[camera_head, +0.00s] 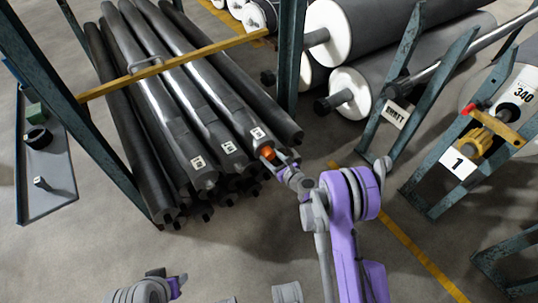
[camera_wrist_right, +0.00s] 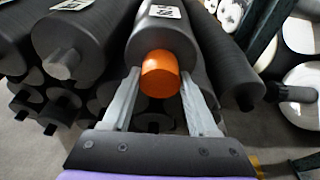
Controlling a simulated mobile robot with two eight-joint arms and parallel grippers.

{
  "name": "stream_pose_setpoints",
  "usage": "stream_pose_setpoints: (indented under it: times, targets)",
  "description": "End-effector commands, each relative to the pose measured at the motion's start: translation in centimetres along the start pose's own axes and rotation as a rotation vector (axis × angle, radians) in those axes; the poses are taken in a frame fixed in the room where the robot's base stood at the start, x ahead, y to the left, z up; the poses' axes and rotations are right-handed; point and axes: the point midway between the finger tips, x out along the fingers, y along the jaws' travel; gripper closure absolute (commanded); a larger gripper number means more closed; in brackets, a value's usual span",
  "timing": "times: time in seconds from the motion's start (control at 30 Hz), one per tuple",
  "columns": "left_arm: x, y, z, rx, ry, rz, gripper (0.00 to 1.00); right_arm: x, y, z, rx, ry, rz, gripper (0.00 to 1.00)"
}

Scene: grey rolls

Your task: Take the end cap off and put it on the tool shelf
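The orange end cap (camera_head: 267,152) sits on the near end of a dark grey roll (camera_head: 220,95) in the rack. In the right wrist view the cap (camera_wrist_right: 160,74) sticks out of the roll's end face. My right gripper (camera_head: 278,161) is at the cap. A grey shelf (camera_head: 62,190), which looks like the tool shelf, is at the far left. My left gripper (camera_head: 165,284) is at the bottom edge, its fingers not clear.
The shelf holds a green block (camera_head: 36,112), a black ring-shaped item (camera_head: 38,138) and a small dark item (camera_head: 40,182). A blue-green rack post (camera_head: 291,55) and a yellow bar (camera_head: 175,62) frame the rolls. White-ended rolls (camera_head: 350,92) lie at right. The floor in front is clear.

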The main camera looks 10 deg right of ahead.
Motion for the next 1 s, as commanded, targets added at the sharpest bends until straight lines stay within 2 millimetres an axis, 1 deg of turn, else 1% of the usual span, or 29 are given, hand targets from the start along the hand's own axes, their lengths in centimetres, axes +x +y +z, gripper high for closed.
stream_pose_setpoints:
  times: [0.03,0.13,0.17,0.37,1.0]
  targets:
    - [0.0,0.0,0.0,0.000,0.000,0.000,0.50,0.0,0.0,0.0,0.000,0.000,0.000,0.56]
    - [0.0,0.0,0.0,0.000,0.000,0.000,0.50,0.0,0.0,0.0,0.000,0.000,0.000,0.74]
    - [0.0,0.0,0.0,0.000,0.000,0.000,0.50,0.0,0.0,0.0,0.000,0.000,0.000,0.76]
    - [0.1,0.0,0.0,0.000,0.000,0.000,0.50,-0.6,-0.1,-0.2,0.000,0.000,-0.001,0.77]
    - [0.7,0.0,0.1,0.000,-0.001,0.000,0.50,-4.3,-0.1,-1.1,0.000,0.000,-0.002,0.77]
